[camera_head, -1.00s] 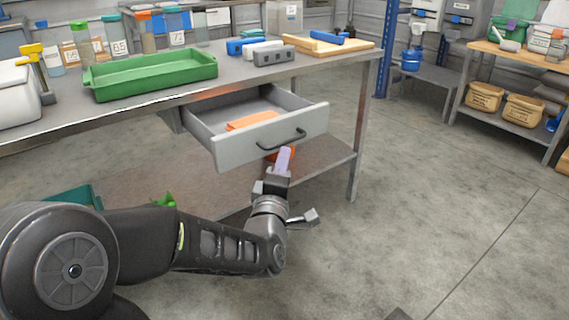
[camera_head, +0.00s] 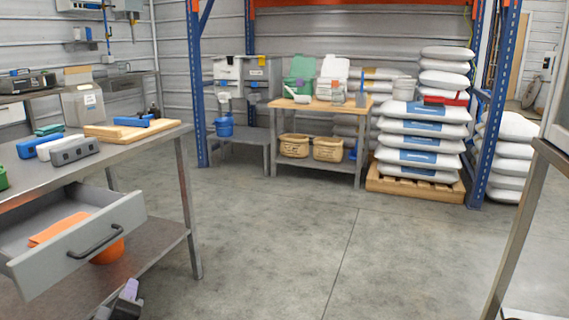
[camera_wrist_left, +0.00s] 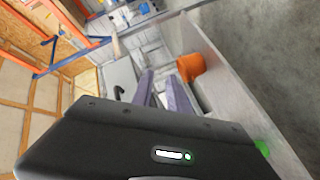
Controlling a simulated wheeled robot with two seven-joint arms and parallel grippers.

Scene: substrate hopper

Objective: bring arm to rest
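My left gripper (camera_head: 128,294) shows at the bottom left edge of the head view, in front of and below the open drawer (camera_head: 85,240). In the left wrist view its two purple fingers (camera_wrist_left: 162,92) stand apart with a gap between them and nothing held. Most of the left arm is outside the head view. My right gripper is in neither view.
The drawer hangs open from the metal workbench (camera_head: 130,150), with an orange item (camera_head: 58,228) inside. An orange pot (camera_head: 108,252) stands on the shelf below; it also shows in the left wrist view (camera_wrist_left: 190,67). The middle floor is clear. Stacked sacks (camera_head: 420,140) stand behind.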

